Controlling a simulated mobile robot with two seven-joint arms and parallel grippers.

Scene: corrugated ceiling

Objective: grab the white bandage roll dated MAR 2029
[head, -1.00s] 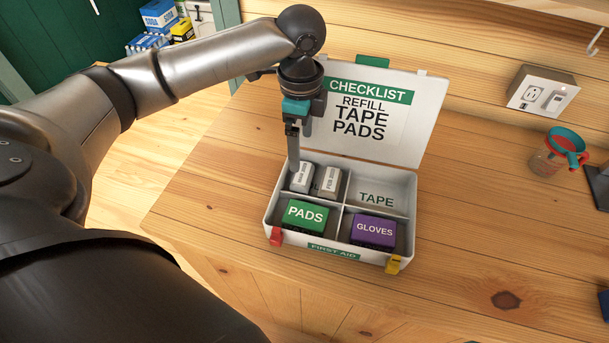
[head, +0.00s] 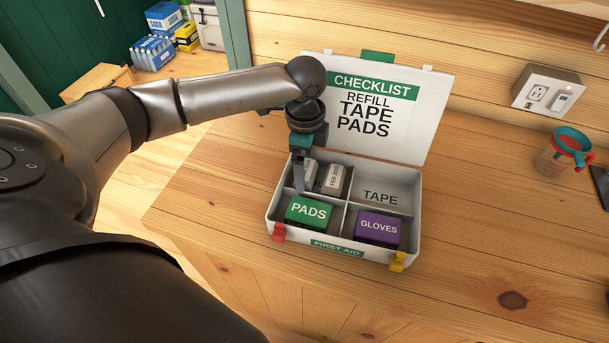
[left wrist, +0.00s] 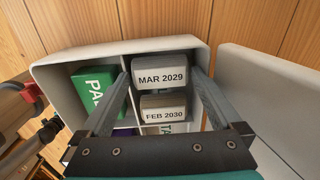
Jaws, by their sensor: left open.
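The white bandage roll marked MAR 2029 (left wrist: 161,76) lies in the back-left compartment of the first aid box (head: 375,250). In the head view this roll (head: 311,174) is partly hidden by my left gripper (head: 298,178). A greyer roll marked FEB 2030 (left wrist: 164,112) lies beside it, and also shows in the head view (head: 334,178). In the left wrist view my left gripper (left wrist: 160,73) is open, with one finger on each side of the MAR 2029 roll. Contact with the roll cannot be told. My right gripper is out of view.
The green PADS pack (head: 309,211) and purple GLOVES pack (head: 377,229) fill the front compartments. The TAPE compartment (head: 384,190) is empty. The open lid (head: 436,100) stands behind. A red-and-teal cup (head: 565,152) stands right, with clear tabletop between.

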